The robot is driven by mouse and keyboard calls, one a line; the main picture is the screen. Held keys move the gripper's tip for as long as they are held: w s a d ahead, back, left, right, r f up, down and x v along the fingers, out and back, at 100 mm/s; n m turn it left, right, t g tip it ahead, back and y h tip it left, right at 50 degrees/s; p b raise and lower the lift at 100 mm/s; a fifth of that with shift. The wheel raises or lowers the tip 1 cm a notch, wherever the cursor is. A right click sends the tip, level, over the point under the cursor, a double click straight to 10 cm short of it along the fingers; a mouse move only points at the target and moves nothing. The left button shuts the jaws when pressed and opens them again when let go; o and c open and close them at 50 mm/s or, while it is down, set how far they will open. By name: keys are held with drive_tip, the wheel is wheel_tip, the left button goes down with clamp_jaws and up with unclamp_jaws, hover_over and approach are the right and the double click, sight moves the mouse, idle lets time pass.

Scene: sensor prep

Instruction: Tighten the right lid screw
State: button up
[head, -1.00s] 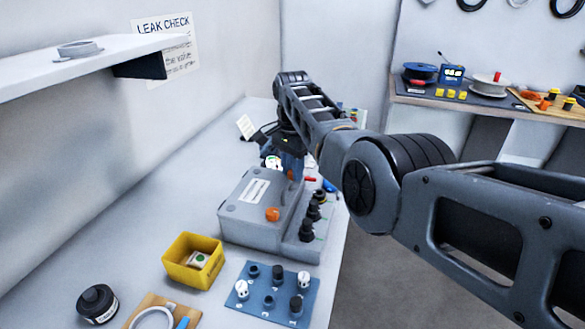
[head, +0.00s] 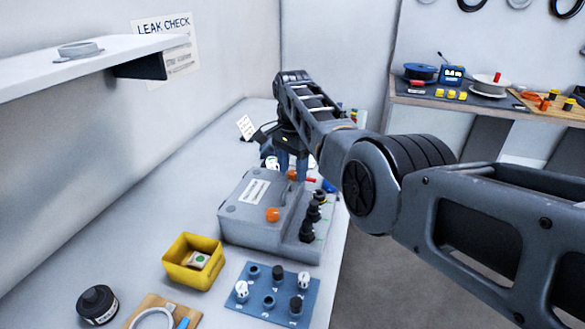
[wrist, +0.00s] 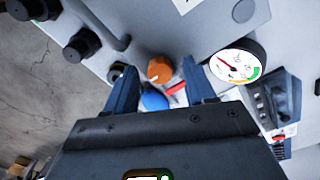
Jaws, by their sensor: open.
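The grey box (head: 240,215) stands on the bench with a labelled lid and two orange lid screws. The near screw (head: 272,214) is uncovered. The far screw (head: 292,175) is partly hidden by my gripper (head: 292,168); in the wrist view this orange screw (wrist: 159,69), with a white mark, appears between the two blue fingertips. My gripper (wrist: 157,82) is open, with visible space on both sides of the screw, and nothing is held. I cannot tell how far the fingertips are above the lid.
A round gauge (wrist: 237,60) is close to the right finger. Black connectors (head: 308,225) line the box's right side. A blue round part (wrist: 155,101) and a red part (wrist: 177,88) lie beyond the box. A yellow bin (head: 180,272) and blue tray (head: 250,300) stand nearer.

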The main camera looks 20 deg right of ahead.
sight(293, 173)
wheel_tip(293, 173, up, 8)
drive_tip(key=shift+f, duration=0.2)
idle(0.5)
